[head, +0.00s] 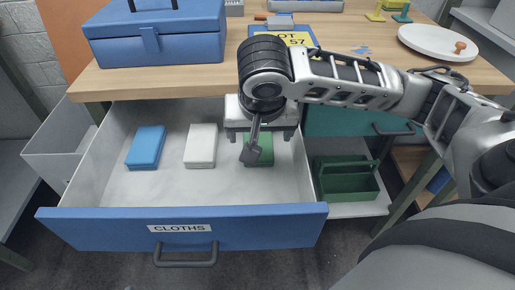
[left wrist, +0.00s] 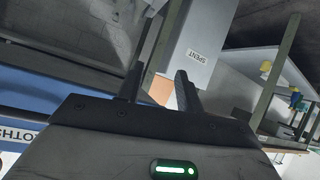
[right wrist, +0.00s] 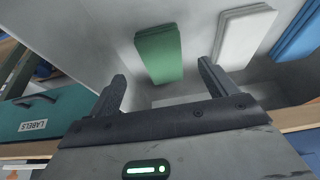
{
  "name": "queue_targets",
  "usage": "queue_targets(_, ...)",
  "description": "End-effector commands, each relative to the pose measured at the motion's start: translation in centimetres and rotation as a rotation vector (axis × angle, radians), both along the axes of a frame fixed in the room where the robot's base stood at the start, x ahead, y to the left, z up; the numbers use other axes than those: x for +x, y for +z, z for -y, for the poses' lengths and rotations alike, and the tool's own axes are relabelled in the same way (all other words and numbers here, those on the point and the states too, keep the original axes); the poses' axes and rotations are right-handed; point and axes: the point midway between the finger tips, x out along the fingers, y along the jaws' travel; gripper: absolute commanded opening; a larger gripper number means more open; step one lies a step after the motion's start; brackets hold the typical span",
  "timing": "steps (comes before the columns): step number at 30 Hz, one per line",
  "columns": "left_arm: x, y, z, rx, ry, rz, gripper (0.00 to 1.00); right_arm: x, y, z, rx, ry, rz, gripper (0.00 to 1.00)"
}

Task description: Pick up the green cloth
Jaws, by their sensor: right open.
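The green cloth (head: 264,156) lies folded on the floor of the open drawer, at its right end. The arm partly covers it in the head view. It also shows in the right wrist view (right wrist: 159,53), just beyond and between the finger directions. My right gripper (head: 260,136) is over the drawer, above and near the cloth. In the right wrist view its fingers (right wrist: 162,85) are apart with nothing between them, and a gap separates them from the cloth. My left gripper (left wrist: 159,78) shows only in its wrist view, fingers apart and empty, away from the cloths.
The drawer (head: 120,225) labelled CLOTHS also holds a white cloth (head: 201,146) and a blue cloth (head: 146,147), set apart. The wooden bench edge (head: 170,84) overhangs the drawer's back. A teal LABELS drawer (right wrist: 50,115) and a green carrier (head: 345,185) stand to the right.

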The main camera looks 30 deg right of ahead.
Motion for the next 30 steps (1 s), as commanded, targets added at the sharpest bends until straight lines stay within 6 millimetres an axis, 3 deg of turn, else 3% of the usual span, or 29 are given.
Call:
queue_targets(2, 0.3, -1.1, 0.1, 0.007, -0.010, -0.013, 0.36, 0.3, -1.0, 0.2, 0.000, -0.001, -0.001, 0.85)
queue_targets(8, 0.3, -2.1, 0.1, 0.011, -0.016, -0.026, 0.36, 0.8, -2.2, 0.5, 0.000, 0.000, -0.001, 0.85)
queue_targets(15, 0.5, -4.8, 0.6, 0.008, -0.034, -0.074, 0.36, 2.2, -5.4, 1.3, 0.000, 0.000, -0.001, 0.85)
queue_targets(25, 0.7, -5.2, 1.1, 0.004, -0.046, -0.086, 0.36, 2.6, -5.9, 1.5, 0.000, 0.002, 0.000, 0.85)
queue_targets(26, 0.7, -5.1, 1.1, 0.004, -0.046, -0.086, 0.36, 2.6, -5.9, 1.5, 0.000, 0.002, 0.000, 0.82)
queue_targets(30, 0.7, -5.0, 1.1, 0.003, -0.045, -0.082, 0.36, 2.5, -5.9, 1.5, 0.000, 0.001, 0.000, 0.43)
